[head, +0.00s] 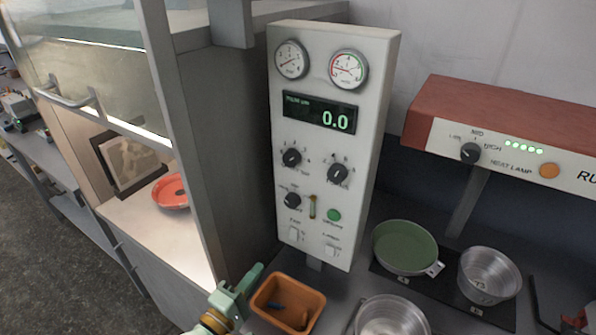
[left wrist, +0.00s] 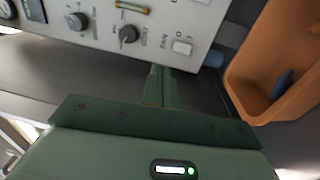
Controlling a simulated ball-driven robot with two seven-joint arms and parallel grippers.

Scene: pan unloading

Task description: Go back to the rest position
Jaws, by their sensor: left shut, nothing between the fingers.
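My left gripper (head: 257,270) is at the bottom centre-left of the head view, shut and empty. It is just left of an orange-brown bin (head: 290,300) and in front of the lower part of a white control panel (head: 318,150). In the left wrist view my closed green fingers (left wrist: 158,82) point toward the panel's lower edge (left wrist: 170,48), with the bin (left wrist: 245,90) to their right. A small blue item (head: 275,307) lies in the bin. I do not see my right gripper.
A green-filled pan (head: 405,247) and a metal pot (head: 489,275) stand at the right on a dark plate. Another metal pot (head: 391,318) is in front. A red heat lamp unit (head: 500,130) overhangs them. A cabinet with a red dish (head: 171,192) is at left.

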